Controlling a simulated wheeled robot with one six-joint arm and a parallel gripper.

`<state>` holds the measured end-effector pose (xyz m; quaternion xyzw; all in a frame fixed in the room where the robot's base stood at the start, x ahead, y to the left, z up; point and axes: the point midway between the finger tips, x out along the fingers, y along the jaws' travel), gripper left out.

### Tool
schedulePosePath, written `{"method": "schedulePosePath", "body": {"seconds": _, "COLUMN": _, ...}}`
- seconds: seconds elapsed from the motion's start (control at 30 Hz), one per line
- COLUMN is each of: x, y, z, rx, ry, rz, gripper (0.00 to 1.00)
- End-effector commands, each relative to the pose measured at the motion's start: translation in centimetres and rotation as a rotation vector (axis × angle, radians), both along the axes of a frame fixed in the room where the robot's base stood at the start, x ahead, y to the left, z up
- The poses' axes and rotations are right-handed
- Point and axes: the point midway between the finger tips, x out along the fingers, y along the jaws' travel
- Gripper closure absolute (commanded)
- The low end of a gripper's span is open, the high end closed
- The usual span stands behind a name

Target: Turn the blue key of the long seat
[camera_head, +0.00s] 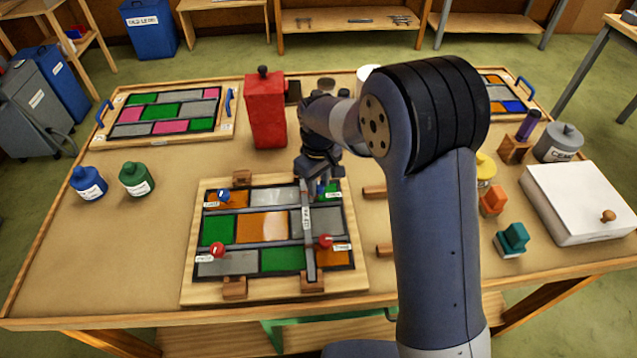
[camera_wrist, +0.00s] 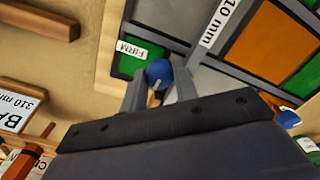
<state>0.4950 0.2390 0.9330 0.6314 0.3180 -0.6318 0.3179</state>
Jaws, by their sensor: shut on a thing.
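The leaded panel (camera_head: 273,297) lies on the table, with coloured panes, dark strips and a vertical bar with a white label (camera_head: 306,218). My gripper (camera_head: 322,187) is at its top right corner. In the wrist view my gripper (camera_wrist: 158,90) is shut on a blue key (camera_wrist: 158,73), beside a green pane with a "FIRM" label (camera_wrist: 132,49). Its fingers hide part of the key. Another blue key (camera_head: 223,195) sits at the panel's top left. Red keys sit at lower left (camera_head: 217,249) and lower right (camera_head: 325,241).
A red canister (camera_head: 265,110) stands behind the panel; a second panel (camera_head: 163,118) lies back left. Blue (camera_head: 88,183) and green (camera_head: 137,179) bottles stand at left. A white box (camera_head: 578,200) is at right. The front left table is clear.

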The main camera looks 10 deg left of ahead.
Motion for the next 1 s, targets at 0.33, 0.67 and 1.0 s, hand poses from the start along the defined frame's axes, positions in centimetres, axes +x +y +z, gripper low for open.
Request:
{"method": "schedulePosePath", "body": {"seconds": 0.33, "x": 0.08, "y": 0.05, "z": 0.05, "rx": 0.002, "ry": -0.003, "rz": -0.328, "gripper": 0.94}}
{"method": "schedulePosePath", "body": {"seconds": 0.67, "x": 0.10, "y": 0.07, "z": 0.07, "rx": 0.003, "ry": -0.002, "rz": -0.641, "gripper": 0.94}}
{"method": "schedulePosePath", "body": {"seconds": 1.0, "x": 0.13, "y": 0.07, "z": 0.11, "rx": 0.003, "ry": -0.003, "rz": -0.963, "gripper": 0.94}}
